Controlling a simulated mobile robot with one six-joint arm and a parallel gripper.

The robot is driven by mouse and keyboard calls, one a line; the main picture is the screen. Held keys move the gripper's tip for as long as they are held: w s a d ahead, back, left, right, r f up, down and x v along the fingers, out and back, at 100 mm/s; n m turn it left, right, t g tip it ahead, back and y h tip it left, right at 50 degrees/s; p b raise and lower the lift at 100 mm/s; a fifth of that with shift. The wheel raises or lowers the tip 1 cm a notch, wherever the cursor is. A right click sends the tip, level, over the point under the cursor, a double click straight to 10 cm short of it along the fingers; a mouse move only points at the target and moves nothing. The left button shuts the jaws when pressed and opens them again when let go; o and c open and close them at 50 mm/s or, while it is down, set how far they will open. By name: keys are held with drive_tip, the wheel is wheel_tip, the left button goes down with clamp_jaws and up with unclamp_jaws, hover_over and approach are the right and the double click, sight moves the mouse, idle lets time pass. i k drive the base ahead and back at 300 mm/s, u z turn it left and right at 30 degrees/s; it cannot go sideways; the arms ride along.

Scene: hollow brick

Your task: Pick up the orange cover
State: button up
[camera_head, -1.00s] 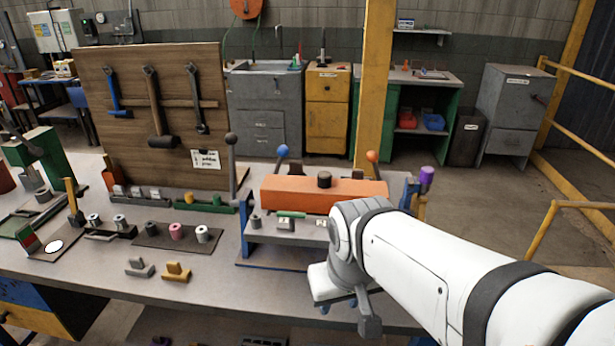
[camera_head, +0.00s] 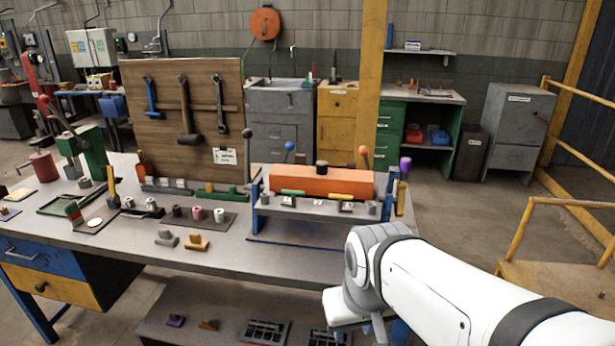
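The orange cover (camera_head: 321,182) is a long block with a dark round knob (camera_head: 321,167) on top. It sits on a blue-framed fixture (camera_head: 256,219) near the right end of the grey workbench (camera_head: 230,248). My white arm comes in from the lower right. Its end, with my gripper (camera_head: 362,318), is at the bench's front edge, in front of and below the cover and apart from it. The fingers are mostly hidden by my wrist, so their opening is unclear.
Levers with black, blue and orange knobs stand behind the cover, and a purple-topped post (camera_head: 404,170) at its right. Small parts fill the fixture's front ledge. A tool board (camera_head: 185,130) stands at the left. A lower shelf (camera_head: 190,318) holds parts.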

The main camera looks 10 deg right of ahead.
sight(321, 179)
drive_tip(key=u, duration=0.15)
drive_tip(key=i, duration=0.95)
drive_tip(key=z, duration=0.05)
